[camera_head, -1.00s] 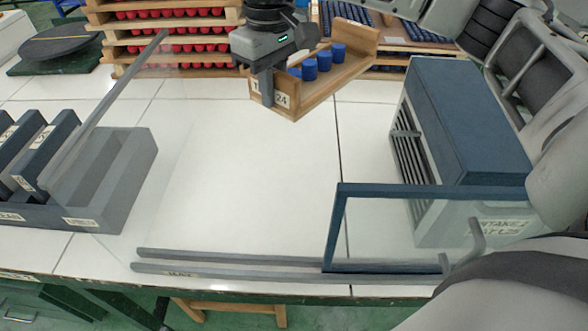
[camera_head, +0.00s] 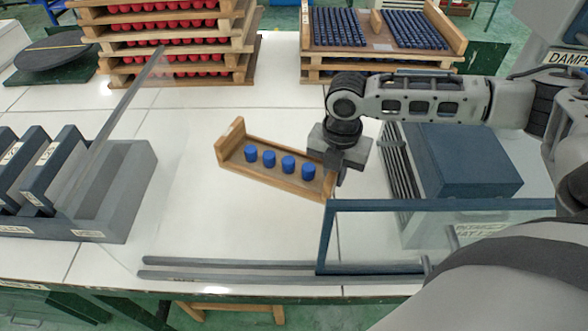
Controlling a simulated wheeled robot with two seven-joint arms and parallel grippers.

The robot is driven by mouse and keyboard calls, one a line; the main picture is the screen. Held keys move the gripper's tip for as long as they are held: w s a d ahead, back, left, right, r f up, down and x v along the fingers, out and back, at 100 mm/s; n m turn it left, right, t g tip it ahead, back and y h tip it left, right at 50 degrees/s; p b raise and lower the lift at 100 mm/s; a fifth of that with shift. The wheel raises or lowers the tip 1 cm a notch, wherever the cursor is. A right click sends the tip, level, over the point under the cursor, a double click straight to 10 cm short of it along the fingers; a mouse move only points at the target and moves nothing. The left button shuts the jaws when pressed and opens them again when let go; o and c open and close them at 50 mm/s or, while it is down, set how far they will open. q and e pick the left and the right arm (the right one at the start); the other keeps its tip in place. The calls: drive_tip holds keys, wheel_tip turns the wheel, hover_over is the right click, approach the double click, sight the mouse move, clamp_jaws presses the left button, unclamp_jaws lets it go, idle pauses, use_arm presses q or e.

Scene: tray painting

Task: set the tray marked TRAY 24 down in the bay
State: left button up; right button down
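A small wooden tray (camera_head: 285,184) with several blue cylinders (camera_head: 269,159) in a row hangs tilted above the white tabletop, its left end farther back. My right gripper (camera_head: 337,172), on the arm from the right, is shut on the tray's right end wall. The tray's marking does not show now; "24" was legible on its end in the earlier frame. Below the tray is a bare white floor area (camera_head: 200,215), which looks like the bay, between a clear panel on the left and a blue-framed panel (camera_head: 324,240) at the front right. My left gripper is out of view.
Two grey rails (camera_head: 220,273) run along the front edge. A grey rack with dark upright slabs (camera_head: 115,200) stands left. A blue-topped grey box (camera_head: 465,160) stands right, under my arm. Stacked wooden trays with red pieces (camera_head: 180,45) and blue pieces (camera_head: 310,65) stand behind.

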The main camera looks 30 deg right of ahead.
wheel_tip(320, 180, down, 10)
drive_tip(key=shift+r, duration=0.25)
drive_tip(key=shift+f, duration=0.1)
drive_tip(key=c, duration=1.4)
unclamp_jaws()
wheel_tip(320, 180, up, 12)
drive_tip(key=shift+r, duration=0.15)
